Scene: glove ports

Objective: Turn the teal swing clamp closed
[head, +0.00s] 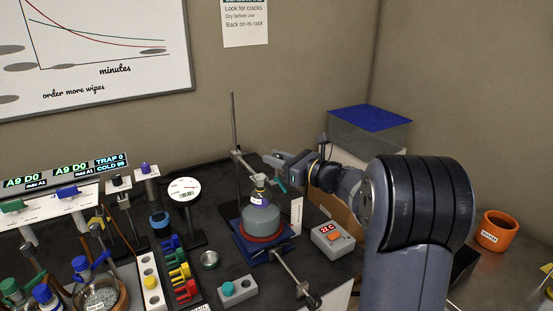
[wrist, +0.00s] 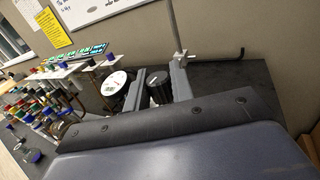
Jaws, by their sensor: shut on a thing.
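The teal swing clamp (head: 281,186) shows in the head view as a small teal piece just below my fingers, above and right of the round flask (head: 262,216). Most of it is hidden by my gripper (head: 283,161), which comes in from the right. In the wrist view my gripper (wrist: 160,88) has a dark ribbed knob (wrist: 158,90) between its two grey fingers, which appear to press on its sides. No teal shows in that view, so I cannot see how far the clamp is turned.
A thin upright rod (head: 234,125) stands behind the flask. The flask sits on a red ring over a blue stand (head: 250,248). A white dial (head: 185,190) is to the left, a box reading 22 C (head: 333,238) to the right. Coloured racks and valves crowd the left.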

